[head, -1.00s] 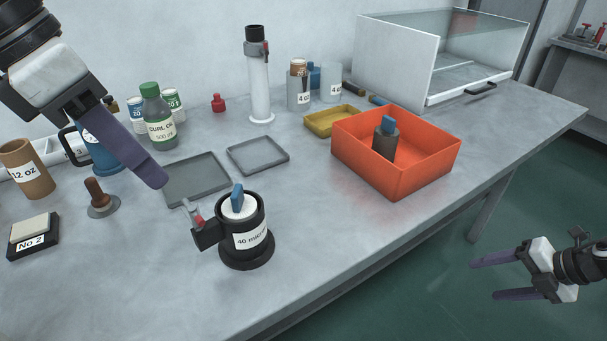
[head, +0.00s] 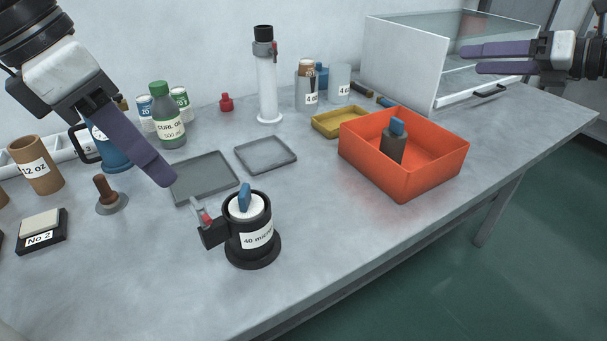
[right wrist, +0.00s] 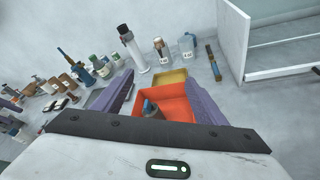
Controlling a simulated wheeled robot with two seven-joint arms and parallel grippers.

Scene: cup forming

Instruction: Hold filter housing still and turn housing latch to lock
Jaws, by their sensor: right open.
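The filter housing (head: 250,235) is a black cylinder on a round base with a "40 micron" label, upright near the table's front. A white insert with a blue tab (head: 244,198) sits in its top. The housing latch (head: 204,219) is a lever with a red part on the housing's left side, tilted up and left. My left gripper (head: 170,180) hangs above and left of the housing, apart from it; only one purple finger shows clearly. My right gripper (head: 490,59) is open and empty at the upper right, in front of the clear-fronted cabinet, far from the housing. Its purple fingers also show in the right wrist view (right wrist: 160,105).
An orange bin (head: 405,180) holding a dark cylinder with a blue top stands right of the housing. Grey trays (head: 265,154), a yellow tray (head: 340,122) and a white column (head: 267,90) are behind. A green-capped bottle (head: 167,120) stands back left. The front right tabletop is clear.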

